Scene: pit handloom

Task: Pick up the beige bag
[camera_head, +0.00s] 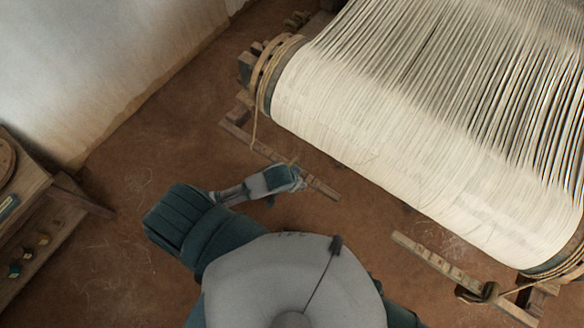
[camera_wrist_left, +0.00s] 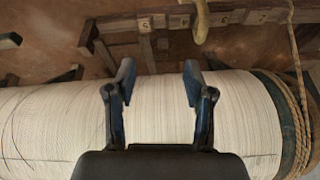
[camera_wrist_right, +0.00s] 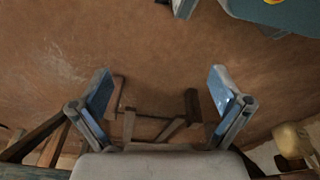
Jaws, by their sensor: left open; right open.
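I cannot make out a beige bag for certain in any view. A small beige rounded thing (camera_wrist_right: 293,140) shows at the lower right of the right wrist view; I cannot tell what it is. My left gripper (camera_head: 298,182) is low over the floor in front of the loom in the head view. In the left wrist view it (camera_wrist_left: 158,76) is open and empty, with the cream warp roll (camera_wrist_left: 160,105) behind its fingers. My right gripper (camera_wrist_right: 160,76) is open and empty, with bare floor and wooden pieces beyond it. It is not visible in the head view.
The loom's cream warp (camera_head: 400,110) fills the upper right, with rope (camera_head: 262,75) around its beam end. Wooden rails (camera_head: 460,278) lie near the floor before it. A wooden shelf (camera_head: 35,210) stands at left by the pale wall (camera_head: 90,70). Brown floor (camera_head: 120,255) between is open.

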